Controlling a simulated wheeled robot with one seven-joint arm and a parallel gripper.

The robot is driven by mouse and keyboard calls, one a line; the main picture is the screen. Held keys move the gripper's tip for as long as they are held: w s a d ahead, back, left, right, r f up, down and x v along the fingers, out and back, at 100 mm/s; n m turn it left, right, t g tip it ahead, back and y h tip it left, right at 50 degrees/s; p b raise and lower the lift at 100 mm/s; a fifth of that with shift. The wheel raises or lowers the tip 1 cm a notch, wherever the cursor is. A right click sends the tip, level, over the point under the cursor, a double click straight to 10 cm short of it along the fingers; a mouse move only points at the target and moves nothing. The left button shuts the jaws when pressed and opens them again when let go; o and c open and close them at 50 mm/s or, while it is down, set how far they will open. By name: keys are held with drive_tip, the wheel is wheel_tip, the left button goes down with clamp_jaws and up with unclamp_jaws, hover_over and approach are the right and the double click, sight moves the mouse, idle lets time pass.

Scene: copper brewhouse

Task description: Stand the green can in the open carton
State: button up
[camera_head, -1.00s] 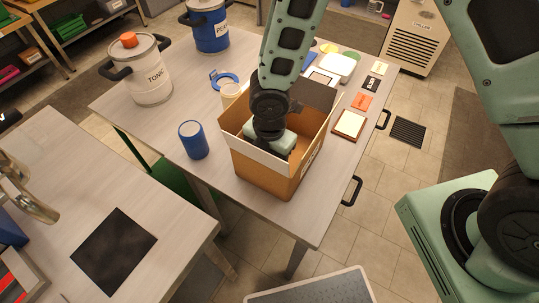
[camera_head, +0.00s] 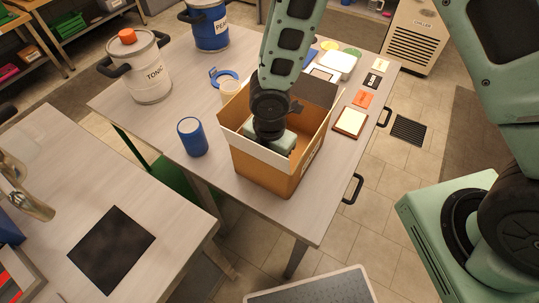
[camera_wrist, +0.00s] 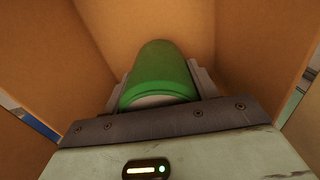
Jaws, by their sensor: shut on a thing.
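The open carton (camera_head: 265,173) stands on the table with its flaps up, brown with white inner edges. My gripper (camera_wrist: 160,88) is lowered inside the carton and is shut on the green can (camera_wrist: 162,72). In the wrist view the can lies between the two fingers, with brown carton walls (camera_wrist: 52,60) around it. In the head view the can is hidden by my gripper and the carton's walls. I cannot tell whether the can touches the carton's floor.
A white pot (camera_head: 147,75) and a blue pot (camera_head: 209,27) stand further back. A framed card (camera_head: 350,122) lies to the right.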

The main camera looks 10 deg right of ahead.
drive_tip(key=shift+f+b, duration=0.5)
drive_tip(key=shift+f, duration=0.05)
drive_tip(key=o, duration=1.2)
drive_tip(key=shift+o, duration=0.2)
wheel_tip(320, 180, up, 18)
drive_tip(key=p, duration=1.6)
drive_tip(key=s+d+r+m+b, duration=0.2)
drive_tip(key=s+r+m+b, duration=0.3)
drive_tip(key=m, duration=0.4)
drive_tip(key=s+d+r+m+b, duration=0.2)
drive_tip(key=s+r+m+b, duration=0.2)
drive_tip(key=s+m+b, duration=0.3)
drive_tip(key=s+m, duration=0.3)
drive_tip(key=shift+d+r+y, duration=0.3)
drive_tip(key=shift+r, duration=0.05)
